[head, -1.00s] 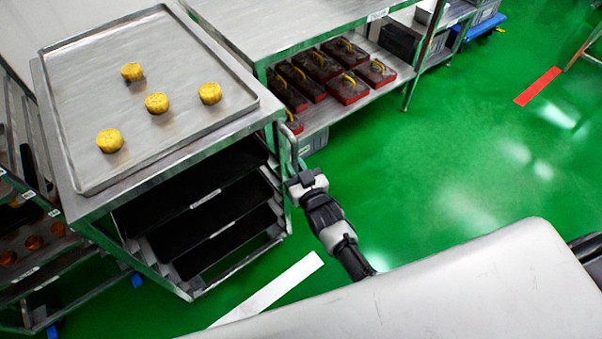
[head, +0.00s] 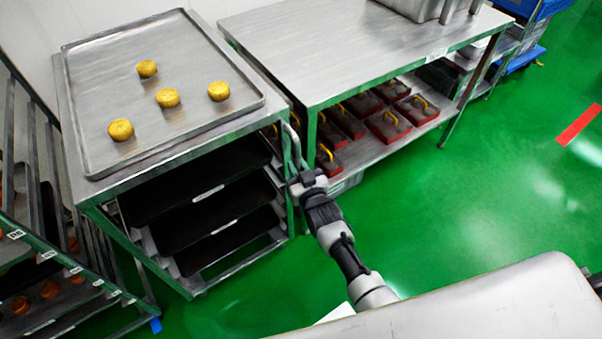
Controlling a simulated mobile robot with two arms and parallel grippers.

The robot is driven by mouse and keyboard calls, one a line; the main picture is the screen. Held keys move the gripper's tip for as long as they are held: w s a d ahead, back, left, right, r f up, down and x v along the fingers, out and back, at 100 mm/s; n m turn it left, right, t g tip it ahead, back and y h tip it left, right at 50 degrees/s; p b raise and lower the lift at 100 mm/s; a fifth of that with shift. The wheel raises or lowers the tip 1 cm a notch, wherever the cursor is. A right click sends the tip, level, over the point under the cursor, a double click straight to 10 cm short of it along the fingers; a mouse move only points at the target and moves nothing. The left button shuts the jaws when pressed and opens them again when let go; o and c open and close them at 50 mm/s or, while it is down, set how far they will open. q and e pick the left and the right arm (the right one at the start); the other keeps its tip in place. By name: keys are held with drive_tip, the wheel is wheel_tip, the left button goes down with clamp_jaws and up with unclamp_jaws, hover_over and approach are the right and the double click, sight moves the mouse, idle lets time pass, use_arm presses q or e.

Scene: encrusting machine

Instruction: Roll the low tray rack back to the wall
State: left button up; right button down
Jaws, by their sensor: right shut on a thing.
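The low tray rack (head: 108,222) is a steel frame at the left with several dark trays (head: 205,190) in its slots. A steel tray (head: 95,85) lies on its top with several yellow round cakes (head: 166,98) on it. My right gripper (head: 293,172) is shut on the rack's upright handle (head: 290,142) at its right front corner. The fingertips are partly hidden by the wrist. The rack's back side stands near the pale wall (head: 105,12); the gap between them is hidden. My left gripper is out of view.
A steel table (head: 350,50) stands close to the rack's right, with red-and-dark boxes (head: 388,124) on its lower shelf. A taller rack (head: 30,225) with trays of buns stands close at the left. Green floor (head: 480,200) is free at the right.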

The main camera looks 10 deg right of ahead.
drive_tip(key=shift+w+a+r, duration=0.1)
drive_tip(key=shift+w+a, duration=0.1)
drive_tip(key=shift+w, duration=0.3)
drive_tip(key=c, duration=1.3)
unclamp_jaws()
drive_tip(key=shift+w, duration=0.1)
drive_tip(key=shift+o, duration=1.1)
drive_tip(key=shift+w+a, duration=0.1)
drive_tip(key=s+d+p, duration=0.1)
drive_tip(key=s, duration=0.9)
drive_tip(key=shift+s+d, duration=0.35)
drive_tip(key=shift+s, duration=0.05)
